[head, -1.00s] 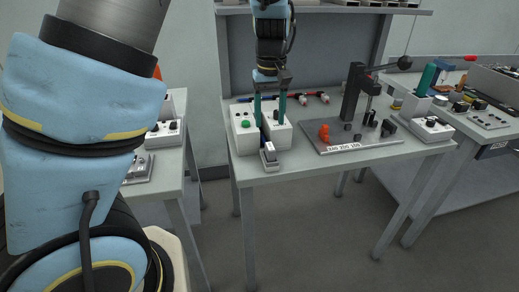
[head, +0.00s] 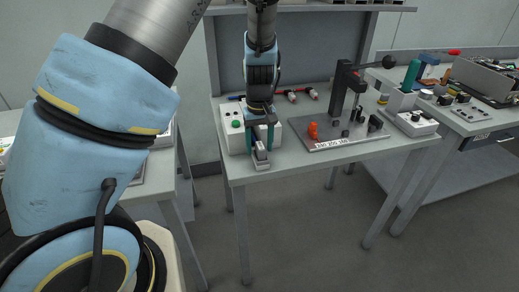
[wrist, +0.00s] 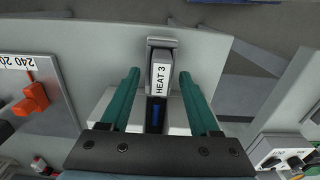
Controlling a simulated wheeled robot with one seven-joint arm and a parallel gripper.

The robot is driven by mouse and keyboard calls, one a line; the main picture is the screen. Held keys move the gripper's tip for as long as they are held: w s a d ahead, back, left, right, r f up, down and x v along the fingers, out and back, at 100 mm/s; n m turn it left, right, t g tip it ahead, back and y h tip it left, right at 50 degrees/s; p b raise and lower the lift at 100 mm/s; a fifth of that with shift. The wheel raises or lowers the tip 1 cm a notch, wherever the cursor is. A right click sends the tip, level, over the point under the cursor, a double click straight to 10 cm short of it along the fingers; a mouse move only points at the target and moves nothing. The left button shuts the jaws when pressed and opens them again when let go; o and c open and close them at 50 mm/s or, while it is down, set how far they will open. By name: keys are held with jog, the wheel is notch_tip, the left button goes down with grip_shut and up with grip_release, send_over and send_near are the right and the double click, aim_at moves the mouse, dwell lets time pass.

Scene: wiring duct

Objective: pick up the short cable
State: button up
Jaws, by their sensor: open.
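No clearly recognisable short cable shows. My gripper (head: 261,138) is open at the front left of the middle table, and it also shows in the wrist view (wrist: 159,76). Its two green fingers lie on either side of a small grey block labelled HEAT 3 (wrist: 161,75), with gaps on both sides in that view. The block also shows in the head view (head: 261,160), near the table's front edge. A blue piece (wrist: 156,111) shows in a dark slot just behind the block, between the fingers; I cannot tell what it is.
A white box with a green button (head: 235,124) stands left of my gripper. To the right is a metal plate with an orange part (head: 313,131) and a lever press (head: 341,95). Red and blue rods with white ends (head: 291,97) lie at the table's back.

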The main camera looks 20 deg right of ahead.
jog(key=shift+c, duration=0.2)
grip_shut()
jog(key=shift+r, duration=0.1)
notch_tip(320, 180, up, 10)
jog(key=shift+f+b, duration=0.1)
jog(key=shift+b, duration=1)
jog(key=shift+r+p, duration=2.05)
jog(key=shift+r, duration=0.2)
